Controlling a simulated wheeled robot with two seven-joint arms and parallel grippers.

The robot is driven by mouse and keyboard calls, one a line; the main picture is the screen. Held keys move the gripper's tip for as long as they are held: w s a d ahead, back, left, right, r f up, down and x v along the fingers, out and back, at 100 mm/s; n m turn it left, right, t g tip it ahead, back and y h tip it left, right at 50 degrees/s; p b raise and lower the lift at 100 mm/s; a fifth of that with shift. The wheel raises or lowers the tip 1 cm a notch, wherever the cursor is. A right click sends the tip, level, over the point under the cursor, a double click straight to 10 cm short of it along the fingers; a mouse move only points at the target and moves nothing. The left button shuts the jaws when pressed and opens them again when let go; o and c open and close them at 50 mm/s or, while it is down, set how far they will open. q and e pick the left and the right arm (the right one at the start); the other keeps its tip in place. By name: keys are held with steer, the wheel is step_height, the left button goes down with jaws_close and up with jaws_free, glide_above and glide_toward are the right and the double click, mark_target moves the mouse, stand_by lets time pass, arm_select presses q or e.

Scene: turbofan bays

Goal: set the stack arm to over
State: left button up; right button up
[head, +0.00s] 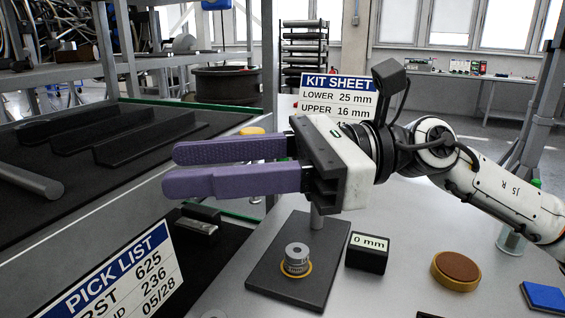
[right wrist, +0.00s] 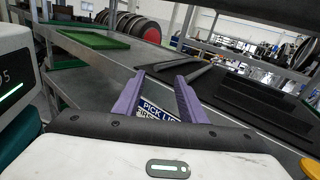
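A dark base plate (head: 290,282) lies on the grey table, with a metal post (head: 316,222) at its back. A small grey metal stack with a brass-coloured ring (head: 296,262) stands on the plate. A black box (head: 367,254) beside it reads 0 mm. The post's upper part is hidden behind my right gripper, and I cannot make out the stack arm or its setting. My right gripper (head: 170,171) is above and behind the stack, pointing left. Its purple fingers are apart and empty, as the right wrist view (right wrist: 161,80) also shows. My left gripper is not in view.
A kit sheet (head: 337,98) stands behind the gripper, and a pick list (head: 125,275) at lower left. A dark parts tray (head: 95,150) lies left. A brown round pad (head: 455,270) and a blue block (head: 543,296) lie right on the table. A yellow object (head: 251,131) is behind the fingers.

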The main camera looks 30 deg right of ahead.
steer(key=w+d+r+m+t+h+b, duration=0.25)
steer(key=w+d+m+t, duration=0.45)
steer(key=t, duration=0.4)
steer(key=w+d+f+m+t+h+b, duration=0.1)
steer(key=w+d+f+m+h, duration=0.25)
steer(key=d+f+h, duration=0.35)
steer(key=w+d+f+m+t+h, duration=0.1)
steer(key=w+d+f+m+h, duration=0.1)
steer(key=d+f+m+h, duration=0.4)
steer(key=shift+n+h, duration=0.35)
steer(key=shift+n, duration=0.3)
steer(key=w, duration=1)
steer(key=shift+a, duration=0.3)
steer(key=shift+c, duration=0.3)
jaws_close()
